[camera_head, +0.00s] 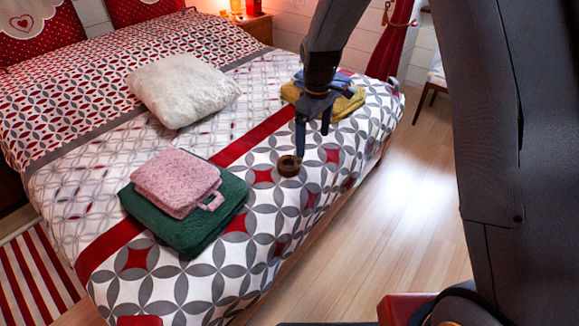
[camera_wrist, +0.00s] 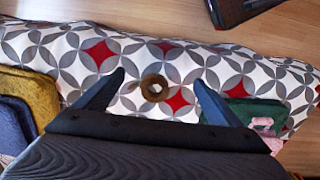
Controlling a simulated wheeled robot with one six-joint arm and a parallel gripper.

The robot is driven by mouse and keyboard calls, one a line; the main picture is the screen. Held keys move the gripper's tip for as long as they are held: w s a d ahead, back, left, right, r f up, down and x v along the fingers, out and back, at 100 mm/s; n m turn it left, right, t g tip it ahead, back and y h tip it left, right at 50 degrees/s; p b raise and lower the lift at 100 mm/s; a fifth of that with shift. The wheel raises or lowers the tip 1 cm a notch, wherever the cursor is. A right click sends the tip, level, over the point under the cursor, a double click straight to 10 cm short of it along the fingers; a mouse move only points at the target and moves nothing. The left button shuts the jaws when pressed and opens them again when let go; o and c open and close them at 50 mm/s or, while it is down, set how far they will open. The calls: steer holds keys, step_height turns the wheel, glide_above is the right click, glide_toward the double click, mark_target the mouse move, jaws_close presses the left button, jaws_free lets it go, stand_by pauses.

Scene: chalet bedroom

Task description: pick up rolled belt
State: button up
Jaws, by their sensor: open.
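The rolled belt (camera_head: 288,166) is a small brown ring lying on the patterned bedspread near the bed's front edge. My gripper (camera_head: 313,139) is open and empty, pointing down above the bed, up and to the right of the belt in the head view. In the wrist view my gripper (camera_wrist: 158,84) has a finger on each side of the belt, with clear gaps. I cannot tell the exact height above the belt.
A pink folded cloth (camera_head: 177,182) lies on a green one (camera_head: 190,222) left of the belt. Folded yellow (camera_head: 341,104) and blue cloths lie behind my gripper. A white cushion (camera_head: 183,88) is farther back. Bedspread around the belt is clear; wooden floor (camera_head: 375,205) lies right.

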mark_target(289, 161)
steer(key=w+a+f+n, duration=0.4)
steer(key=w+a+f, duration=0.2)
steer(key=a+f, duration=0.15)
steer(key=shift+d+f+p, duration=0.2)
steer(key=shift+f+p, duration=0.55)
steer(key=shift+f, duration=3.25)
steer(key=c, duration=1.3)
